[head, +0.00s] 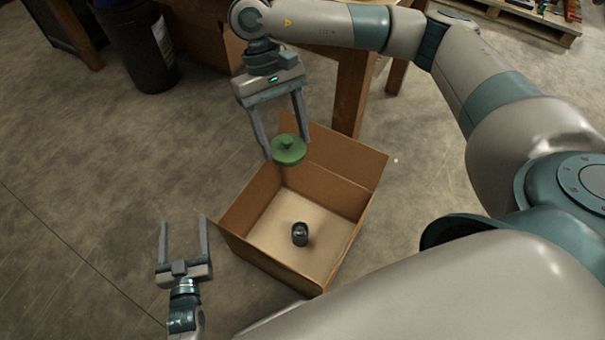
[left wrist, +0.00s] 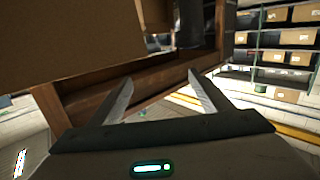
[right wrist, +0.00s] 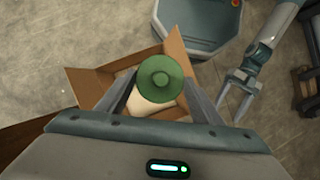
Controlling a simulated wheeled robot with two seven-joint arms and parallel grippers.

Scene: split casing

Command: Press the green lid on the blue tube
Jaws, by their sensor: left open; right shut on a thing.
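The green lid (head: 289,151), a round disc with a small knob, is held between the fingers of my right gripper (head: 286,143), above the back left edge of an open cardboard box. The right wrist view also shows the lid (right wrist: 160,77) between the fingers. A small dark cylinder (head: 300,235) stands on the box floor, apart from the lid. It looks black or grey, and I cannot tell whether it is the tube. I see no clearly blue tube. My left gripper (head: 184,222) is open and empty, left of the box.
The cardboard box (head: 335,160) stands on the concrete floor with its top open. A wooden table leg (head: 352,90) is close behind it. A dark bin (head: 140,45) stands at the back left. The floor left of the box is clear except for my left gripper.

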